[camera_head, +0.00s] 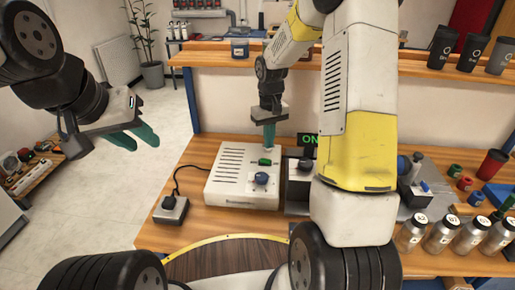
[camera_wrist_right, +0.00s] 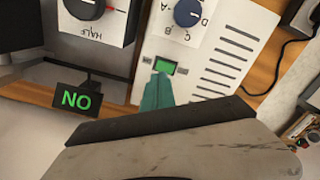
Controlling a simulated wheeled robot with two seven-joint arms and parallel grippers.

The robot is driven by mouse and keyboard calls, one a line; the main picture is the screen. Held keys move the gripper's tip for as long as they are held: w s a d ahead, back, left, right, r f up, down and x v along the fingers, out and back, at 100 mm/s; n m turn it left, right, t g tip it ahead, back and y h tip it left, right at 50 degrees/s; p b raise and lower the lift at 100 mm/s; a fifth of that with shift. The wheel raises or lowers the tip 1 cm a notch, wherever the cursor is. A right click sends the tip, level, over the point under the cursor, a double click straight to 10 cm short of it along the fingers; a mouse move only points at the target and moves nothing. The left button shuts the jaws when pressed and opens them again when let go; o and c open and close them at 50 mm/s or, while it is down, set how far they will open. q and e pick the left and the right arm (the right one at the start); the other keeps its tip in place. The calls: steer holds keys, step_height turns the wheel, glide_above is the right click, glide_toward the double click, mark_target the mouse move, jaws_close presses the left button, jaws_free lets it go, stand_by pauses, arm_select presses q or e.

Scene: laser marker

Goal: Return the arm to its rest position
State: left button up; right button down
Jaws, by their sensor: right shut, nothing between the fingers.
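My right gripper (camera_head: 269,148) is shut and empty, pointing down above the white control box (camera_head: 228,190). Its teal fingertips show in the right wrist view (camera_wrist_right: 157,88), close to the green button (camera_wrist_right: 165,66) on the box. I cannot tell whether they touch it. The green button (camera_head: 265,162) and a blue knob (camera_head: 261,179) are on the box top.
A small grey box with a dark knob (camera_head: 171,209) sits left of the control box. Several metal bottles (camera_head: 440,235) and dark cups (camera_head: 470,52) are at the right. A shelf (camera_head: 215,58) runs along the back.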

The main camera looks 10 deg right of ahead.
steer(key=shift+r, duration=0.55)
steer(key=s+a+r+m+t+y, duration=0.1)
steer(key=s+r+t, duration=0.2)
steer(key=s+r, duration=0.6)
steer(key=s+a+r+m+t+y, duration=0.1)
steer(key=s+r+t, duration=0.2)
steer(key=s+r, duration=0.7)
steer(key=s, duration=0.5)
steer(key=shift+s+r, duration=0.15)
steer(key=shift+r, duration=0.15)
